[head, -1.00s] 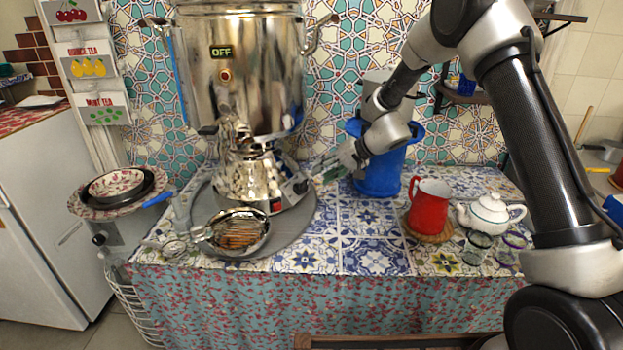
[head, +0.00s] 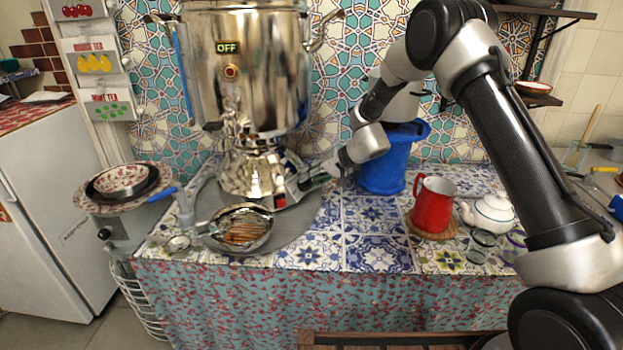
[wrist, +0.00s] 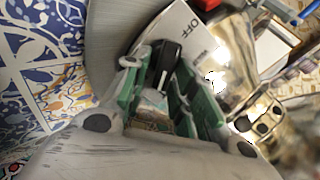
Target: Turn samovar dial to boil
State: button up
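The large shiny samovar (head: 262,70) stands on a round grey tray (head: 292,222) at the back left of the table. Its green display (head: 227,47) reads OFF. The black dial (wrist: 168,60) is on a pale panel (wrist: 183,30) marked OFF, at the samovar's base. In the head view my gripper (head: 308,180) is at the right side of that base and hides most of the dial. In the wrist view my gripper (wrist: 160,78) is open, with green-padded fingers on either side of the dial. A gap shows beside the dial, so it does not look clamped.
A blue bucket (head: 385,172) stands close behind my wrist. A red mug (head: 433,207), a white teapot (head: 490,213) and a glass (head: 480,246) are on the right. A metal strainer pan (head: 242,229) sits at the tray's front. Patterned tiles (head: 378,252) at front centre are clear.

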jog(key=m, duration=0.2)
jog(key=shift+d+f+m, duration=0.15)
jog(key=shift+d+m, duration=0.05)
jog(key=shift+m, duration=0.1)
jog(key=shift+c, duration=0.4)
jog(key=m, duration=0.2)
jog(key=shift+d+f+m+y, duration=0.1)
jog(key=shift+f+m+y, duration=0.05)
jog(key=shift+m+y, duration=0.2)
jog(key=o, duration=0.7)
jog(key=v, duration=1.2)
